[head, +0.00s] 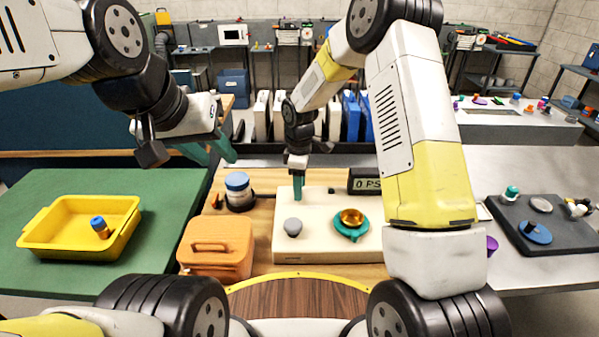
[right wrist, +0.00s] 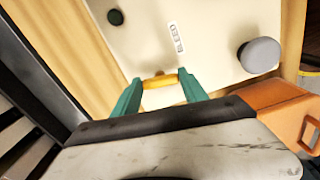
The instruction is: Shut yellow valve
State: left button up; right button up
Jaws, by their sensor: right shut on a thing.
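The yellow valve handle (right wrist: 160,81) is a short yellow bar, seen in the right wrist view over the cream panel (right wrist: 215,20). My right gripper (right wrist: 160,88) has its teal fingers at the two ends of this bar and is shut on it. In the head view the right gripper (head: 298,194) points down at the back left of the cream panel (head: 318,250), and its fingers hide the yellow handle. My left gripper (head: 222,160) hangs at the upper left, away from the panel, with its teal fingers apart and nothing seen between them.
An orange box (head: 215,248) and a blue-lidded jar (head: 238,190) stand left. A yellow tray (head: 75,208) lies farther left.

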jog(key=m, duration=0.8)
jog(key=shift+s, duration=0.1)
jog(key=m, duration=0.4)
jog(key=shift+a+m, duration=0.15)
jog(key=shift+m, duration=2.05)
jog(key=o, duration=1.4)
jog(key=shift+r, duration=0.1)
notch_tip(320, 180, up, 8)
jog(key=shift+f, duration=0.15)
